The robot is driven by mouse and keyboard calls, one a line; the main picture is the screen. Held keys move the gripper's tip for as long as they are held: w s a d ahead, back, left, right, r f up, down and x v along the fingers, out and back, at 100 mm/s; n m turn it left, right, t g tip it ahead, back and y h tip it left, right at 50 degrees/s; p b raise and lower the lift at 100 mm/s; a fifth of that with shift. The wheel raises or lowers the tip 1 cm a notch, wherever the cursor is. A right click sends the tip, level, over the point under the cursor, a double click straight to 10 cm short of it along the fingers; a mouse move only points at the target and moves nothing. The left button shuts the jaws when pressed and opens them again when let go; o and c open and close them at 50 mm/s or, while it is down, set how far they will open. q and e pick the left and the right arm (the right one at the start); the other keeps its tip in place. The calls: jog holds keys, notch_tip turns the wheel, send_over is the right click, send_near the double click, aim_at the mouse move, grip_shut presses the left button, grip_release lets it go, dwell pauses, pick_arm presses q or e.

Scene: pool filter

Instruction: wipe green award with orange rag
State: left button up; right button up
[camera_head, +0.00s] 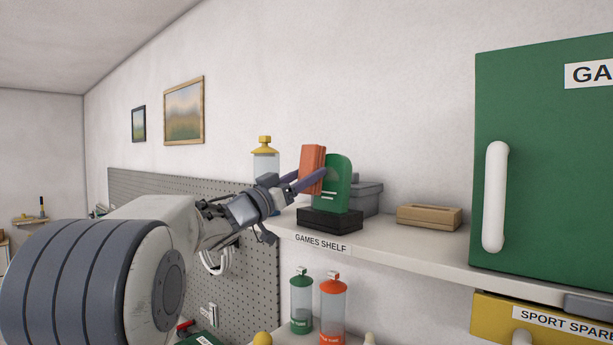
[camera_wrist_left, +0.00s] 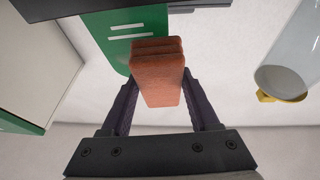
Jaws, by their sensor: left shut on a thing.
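The green award (camera_head: 337,178) stands upright on its black base (camera_head: 330,220) on the games shelf. My left gripper (camera_head: 312,182) is shut on the orange rag (camera_head: 312,168), which looks like a folded block, and holds it at the award's left side. In the left wrist view the rag (camera_wrist_left: 158,75) sits between the two fingers of the gripper (camera_wrist_left: 160,100), overlapping the lower part of the green award (camera_wrist_left: 128,32). I cannot tell for certain whether the rag touches the award. My right gripper is not in view.
On the games shelf (camera_head: 400,240), a yellow-capped bottle (camera_head: 265,165) stands left of the award, a grey box (camera_head: 367,197) behind it and a tan box (camera_head: 429,217) to the right. A green cabinet (camera_head: 560,180) closes the right end. Bottles (camera_head: 333,308) stand below.

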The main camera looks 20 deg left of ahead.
pick_arm(q)
jog(key=shift+w+d+f, duration=0.1)
jog(key=shift+w+d, duration=0.2)
jog(key=shift+w, duration=0.35)
